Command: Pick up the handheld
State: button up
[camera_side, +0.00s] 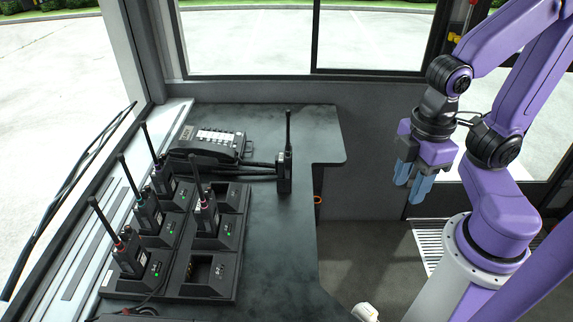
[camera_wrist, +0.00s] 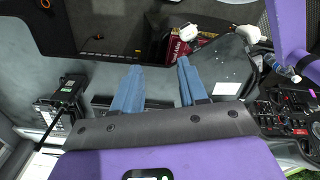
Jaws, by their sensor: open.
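A black handheld radio (camera_side: 285,170) with a tall antenna stands upright by itself on the dark desk (camera_side: 270,240), right of the desk phone. Several similar handhelds, one of them the nearest left radio (camera_side: 128,255), stand in a black charging rack (camera_side: 208,290) on the left. My gripper (camera_side: 411,182) is open and empty, with blue fingers pointing down. It hangs to the right of the desk, clear of the lone handheld. In the wrist view the open fingers (camera_wrist: 157,70) have nothing between them. A black object (camera_wrist: 62,100) shows at left there; I cannot tell what it is.
A black desk phone (camera_side: 212,145) with cables sits behind the rack. An orange hook (camera_side: 317,199) is at the desk's right edge. Windows and a low wall close the back. The front right of the desk top is bare. The wrist view shows a red box (camera_wrist: 180,48) and electronic gear (camera_wrist: 285,112).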

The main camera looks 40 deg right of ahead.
dwell(0.3)
jog(key=o, duration=1)
jog(key=shift+c, duration=0.2)
notch_tip(320, 180, up, 3)
jog(key=n+t+y, duration=0.3)
jog(key=n, duration=2.9)
send_over(291, 152)
jog(key=s+d, duration=0.4)
jog(key=s, duration=0.1)
jog(key=x, duration=1.1)
jog(key=d+x, duration=0.1)
jog(key=x, duration=0.5)
jog(key=shift+w+f, duration=0.15)
jog(key=shift+w, duration=0.1)
